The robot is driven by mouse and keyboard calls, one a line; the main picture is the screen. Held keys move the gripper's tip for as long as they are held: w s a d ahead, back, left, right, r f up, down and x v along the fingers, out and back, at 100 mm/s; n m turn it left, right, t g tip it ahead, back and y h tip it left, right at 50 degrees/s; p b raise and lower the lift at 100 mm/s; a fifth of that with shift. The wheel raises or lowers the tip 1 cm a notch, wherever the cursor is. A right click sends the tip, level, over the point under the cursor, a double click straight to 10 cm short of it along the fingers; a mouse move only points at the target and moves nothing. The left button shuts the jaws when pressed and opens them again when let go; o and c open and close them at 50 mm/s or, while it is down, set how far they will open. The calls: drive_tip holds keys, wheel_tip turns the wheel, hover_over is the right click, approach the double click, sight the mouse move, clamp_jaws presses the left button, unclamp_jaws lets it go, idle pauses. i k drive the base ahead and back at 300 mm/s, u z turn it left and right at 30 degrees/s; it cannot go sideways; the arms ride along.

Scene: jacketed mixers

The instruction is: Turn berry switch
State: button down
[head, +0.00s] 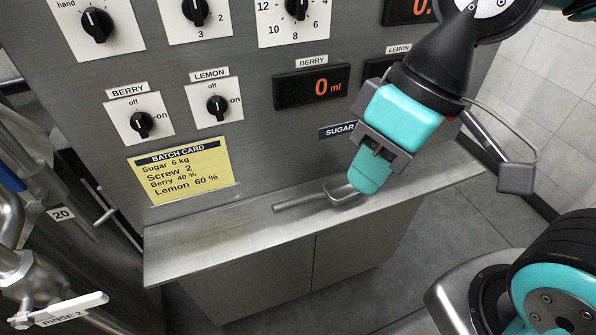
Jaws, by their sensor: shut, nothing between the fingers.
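The berry switch (141,124) is a black knob on a white plate at the left of the grey metal panel in the head view. Its plate reads "off" at the top and "on" at the right, under a BERRY label (128,90). Which mark the knob points to is too small to tell. My gripper (370,173) is shut and empty, with its teal fingers pointing down over the shelf. It is well to the right of the berry switch and lower in the picture, apart from it.
The lemon switch (217,107) is just right of the berry switch. A yellow batch card (181,171) is below them. The berry display (311,86) reads 0 ml. A metal scoop (302,202) lies on the shelf (200,245) by my gripper. Pipes (45,160) stand at the left.

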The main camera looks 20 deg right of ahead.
sight(142, 122)
drive_tip(key=z, duration=1.75)
drive_tip(key=k, duration=1.05)
drive_tip(key=u, duration=1.4)
